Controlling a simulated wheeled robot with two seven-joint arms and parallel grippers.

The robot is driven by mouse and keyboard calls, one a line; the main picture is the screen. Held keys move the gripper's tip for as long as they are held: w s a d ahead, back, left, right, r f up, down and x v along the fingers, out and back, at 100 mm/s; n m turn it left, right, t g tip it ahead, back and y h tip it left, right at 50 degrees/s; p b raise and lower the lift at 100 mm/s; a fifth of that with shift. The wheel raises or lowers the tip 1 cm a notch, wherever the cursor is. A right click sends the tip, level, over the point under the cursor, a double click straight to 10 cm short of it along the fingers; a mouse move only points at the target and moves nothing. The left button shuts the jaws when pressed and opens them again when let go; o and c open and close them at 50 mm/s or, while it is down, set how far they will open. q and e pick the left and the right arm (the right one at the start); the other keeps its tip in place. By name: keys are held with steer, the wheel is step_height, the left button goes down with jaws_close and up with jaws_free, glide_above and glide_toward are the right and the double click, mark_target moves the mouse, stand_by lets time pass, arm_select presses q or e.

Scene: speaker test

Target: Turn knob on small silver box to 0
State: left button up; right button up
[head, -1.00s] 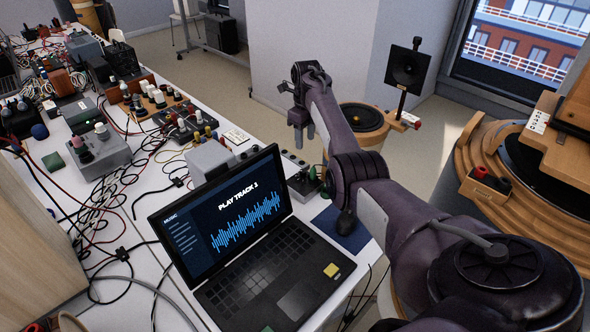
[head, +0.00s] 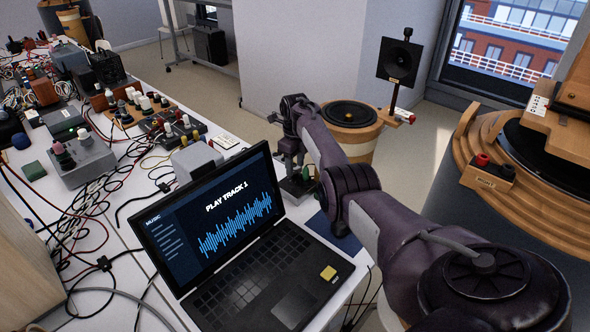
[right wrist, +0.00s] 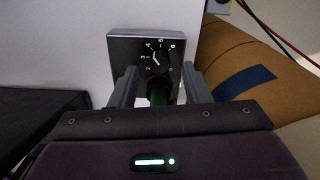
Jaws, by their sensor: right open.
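The small silver box (right wrist: 118,50) shows in the right wrist view, with a dark round knob (right wrist: 160,60) and a numbered dial on its face. A white pointer line shows on the knob; I cannot read its exact setting. In the head view the box (head: 297,187) sits near the table's right edge behind the laptop, partly hidden by my gripper. My right gripper (right wrist: 158,78) is open, its fingers on either side of the knob's near side. In the head view the right gripper (head: 290,160) is just above the box. Contact cannot be told. My left gripper is out of view.
The open laptop (head: 240,215) stands close in front of the box. Cables and other devices, such as a grey box with knobs (head: 82,160), crowd the table to the left. A wooden round stand (head: 350,128) is beyond the table edge, with a black speaker (head: 400,60) nearby.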

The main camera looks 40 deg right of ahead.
steer(key=shift+f, duration=1.05)
steer(key=shift+c, duration=0.3)
jaws_close()
